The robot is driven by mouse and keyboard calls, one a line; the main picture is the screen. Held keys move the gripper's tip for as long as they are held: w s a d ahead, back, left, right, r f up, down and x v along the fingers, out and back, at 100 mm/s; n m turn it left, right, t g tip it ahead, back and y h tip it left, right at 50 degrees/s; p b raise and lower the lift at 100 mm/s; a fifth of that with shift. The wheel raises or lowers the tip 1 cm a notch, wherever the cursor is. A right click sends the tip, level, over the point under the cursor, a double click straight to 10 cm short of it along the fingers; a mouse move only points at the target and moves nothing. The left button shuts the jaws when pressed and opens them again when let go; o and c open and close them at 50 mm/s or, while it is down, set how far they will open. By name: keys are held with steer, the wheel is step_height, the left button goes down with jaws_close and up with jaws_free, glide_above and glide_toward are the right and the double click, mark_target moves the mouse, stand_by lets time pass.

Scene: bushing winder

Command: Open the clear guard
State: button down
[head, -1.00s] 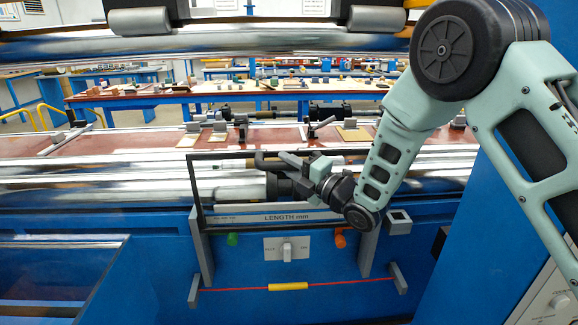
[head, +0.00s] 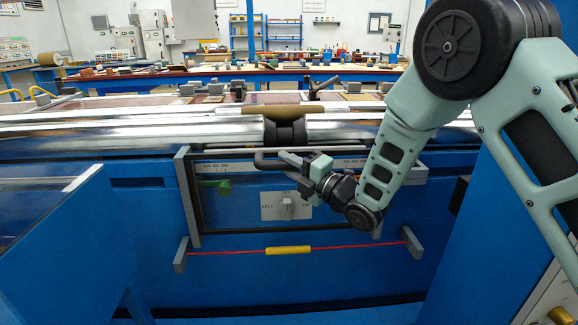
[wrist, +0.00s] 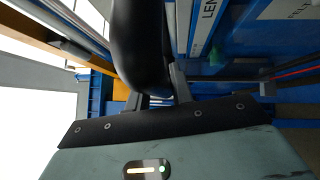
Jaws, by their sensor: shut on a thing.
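The clear guard is a see-through panel in a dark frame (head: 190,195) on the front of the blue machine in the head view. Its dark handle (head: 265,160) is a bar near the frame's top edge. My gripper (head: 293,160) is shut on this handle; in the wrist view a thick black curved bar (wrist: 145,45) runs close in front of my gripper. A switch plate (head: 287,206) and a green knob (head: 218,187) show within the frame's outline. My gripper and forearm hide part of the frame's right side.
A red cord with a yellow sleeve (head: 288,251) runs between two grey brackets below the guard. Shiny rollers (head: 200,125) and a dark cradle (head: 285,130) lie behind it. A blue-sided clear panel (head: 45,200) stands at left. Tables stand farther back.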

step_height(320, 180, down, 2)
steer(key=shift+f+b, duration=0.1)
steer(key=shift+b, duration=0.35)
steer(key=c, duration=1.2)
jaws_free()
steer(key=shift+d, duration=0.1)
steer(key=shift+c, duration=0.2)
steer(key=shift+r, duration=0.2)
steer(key=b+v, duration=0.2)
steer(key=v, duration=1.5)
steer(key=shift+s+f, duration=0.1)
steer(key=shift+s, duration=0.05)
